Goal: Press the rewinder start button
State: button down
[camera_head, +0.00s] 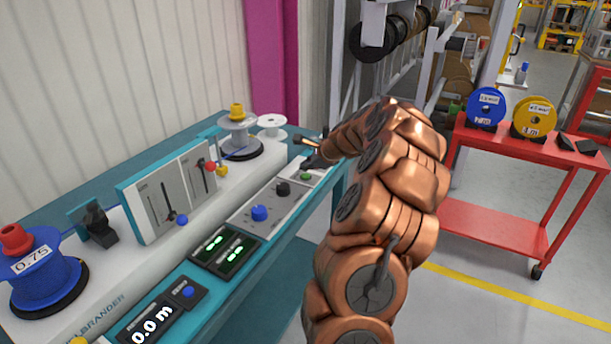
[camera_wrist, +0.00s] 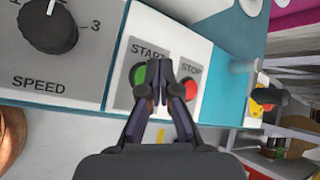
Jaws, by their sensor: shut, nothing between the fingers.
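The green start button (camera_wrist: 139,73) sits under the START label on a grey plate of the rewinder panel. The red stop button (camera_wrist: 190,89) is to its right under the STOP label. My gripper (camera_wrist: 163,82) is shut and empty, its fingertips in front of the panel between the two buttons, overlapping the start button's right edge. I cannot tell whether they touch the panel. In the head view my gripper (camera_head: 312,162) is at the far end of the console, and the green start button (camera_head: 306,177) shows just below it.
A speed knob (camera_wrist: 50,27) is left of the start button. A blue knob (camera_head: 259,213) and a black knob (camera_head: 283,188) stand on the console. A blue reel (camera_head: 47,268) is at the left, and a red cart (camera_head: 490,215) with reels stands at the right.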

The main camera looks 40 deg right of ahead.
jog(key=shift+f, duration=0.15)
jog(key=shift+f, duration=0.25)
